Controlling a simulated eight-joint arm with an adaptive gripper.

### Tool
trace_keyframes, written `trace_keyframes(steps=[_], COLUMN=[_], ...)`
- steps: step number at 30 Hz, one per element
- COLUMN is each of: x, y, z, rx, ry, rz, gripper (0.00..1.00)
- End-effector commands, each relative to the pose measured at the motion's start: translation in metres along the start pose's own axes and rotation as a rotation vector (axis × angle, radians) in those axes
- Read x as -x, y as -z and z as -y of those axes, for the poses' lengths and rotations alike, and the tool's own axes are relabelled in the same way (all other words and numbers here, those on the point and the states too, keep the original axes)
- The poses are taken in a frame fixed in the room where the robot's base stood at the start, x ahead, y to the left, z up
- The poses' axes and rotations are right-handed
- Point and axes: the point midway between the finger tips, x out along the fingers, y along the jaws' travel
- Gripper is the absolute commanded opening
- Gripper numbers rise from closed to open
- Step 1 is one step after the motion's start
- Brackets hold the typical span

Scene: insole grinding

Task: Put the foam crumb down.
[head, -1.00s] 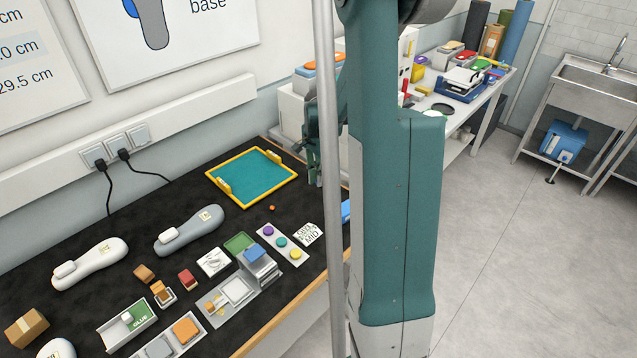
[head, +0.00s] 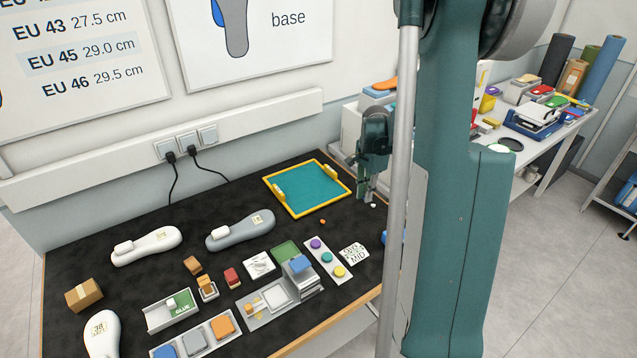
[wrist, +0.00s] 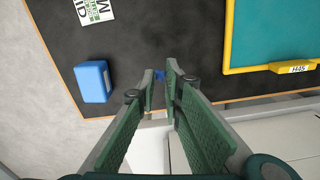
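A small blue piece, which looks like the foam crumb (wrist: 159,75), sits between my fingertips in the wrist view. My gripper (wrist: 160,77) is nearly closed, with a narrow gap filled by this piece. In the head view my gripper (head: 365,193) points down just right of the yellow-rimmed teal tray (head: 335,167), over the far right of the black mat. The crumb cannot be made out there. In the wrist view the tray (wrist: 229,45) is at the right, apart from the fingers.
A blue block (wrist: 93,82) lies on the mat left of my gripper in the wrist view. A small orange bit (head: 323,221) and a small white bit (head: 373,206) show in the head view. Insoles, including a grey one (head: 240,229), lie further left. Bare mat surrounds the orange bit.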

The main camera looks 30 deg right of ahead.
Motion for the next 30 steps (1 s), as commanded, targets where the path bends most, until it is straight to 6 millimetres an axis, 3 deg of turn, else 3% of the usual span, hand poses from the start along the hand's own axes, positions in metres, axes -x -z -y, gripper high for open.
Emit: trace_keyframes(steps=[8, 18, 24, 30], x=[0.005, 0.008, 0.008, 0.009], y=[-0.031, -0.088, -0.110, -0.117], z=[0.078, 0.175, 0.204, 0.212], rx=[0.065, 0.149, 0.175, 0.183], ry=[0.000, 0.000, 0.000, 0.000], rz=[0.000, 0.000, 0.000, 0.000], gripper=[0.07, 0.07, 0.07, 0.07])
